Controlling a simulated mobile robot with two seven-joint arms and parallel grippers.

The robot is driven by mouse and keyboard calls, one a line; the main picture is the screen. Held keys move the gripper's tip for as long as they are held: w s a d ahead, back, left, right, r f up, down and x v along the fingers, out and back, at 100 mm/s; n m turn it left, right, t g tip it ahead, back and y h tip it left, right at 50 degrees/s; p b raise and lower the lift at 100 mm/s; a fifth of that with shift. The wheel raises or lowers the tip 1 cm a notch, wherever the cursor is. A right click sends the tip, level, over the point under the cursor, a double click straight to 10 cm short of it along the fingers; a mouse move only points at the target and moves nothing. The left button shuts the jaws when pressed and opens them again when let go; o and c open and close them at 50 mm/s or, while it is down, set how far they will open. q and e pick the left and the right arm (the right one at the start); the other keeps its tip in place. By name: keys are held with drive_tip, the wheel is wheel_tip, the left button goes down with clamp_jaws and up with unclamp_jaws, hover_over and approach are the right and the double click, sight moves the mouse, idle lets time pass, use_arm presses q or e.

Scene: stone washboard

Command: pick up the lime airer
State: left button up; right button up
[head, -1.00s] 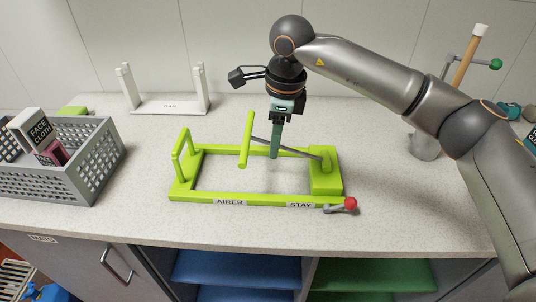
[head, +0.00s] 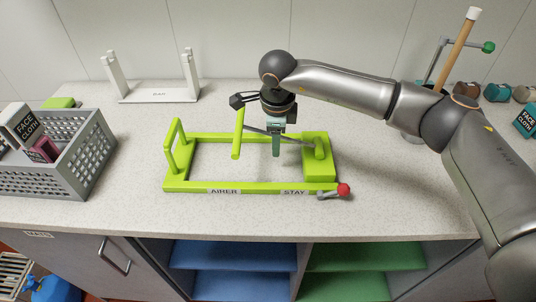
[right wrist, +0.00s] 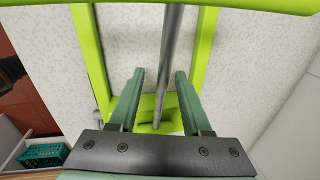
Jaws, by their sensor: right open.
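The lime airer (head: 222,187) is a lime frame lying on the counter, marked AIRER and STAY. It has an upright loop at its left end, a block (head: 321,172) at its right end, and a grey rod (head: 292,141) rising from the block to a lime crossbar (head: 237,134). A short lever with a red knob (head: 343,190) sits at its front right. My right gripper (head: 276,153) points down at the rod. In the right wrist view, its green fingers (right wrist: 157,84) are apart with the rod (right wrist: 168,60) between them; I see no firm contact. My left gripper is not in view.
A grey basket (head: 85,165) with face-cloth boxes stands at the left. A white stand (head: 158,96) is behind the airer. A stick with a white top (head: 460,45) and a green-knobbed rod (head: 488,47) stand at the right. The counter in front of the airer is clear.

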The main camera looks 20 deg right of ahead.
drive_tip(key=shift+w+d+f, duration=0.1)
drive_tip(key=shift+w+f, duration=0.1)
drive_tip(key=shift+f, duration=0.65)
drive_tip(key=shift+c, duration=0.2)
clamp_jaws()
drive_tip(key=shift+r, duration=0.15)
idle(0.4)
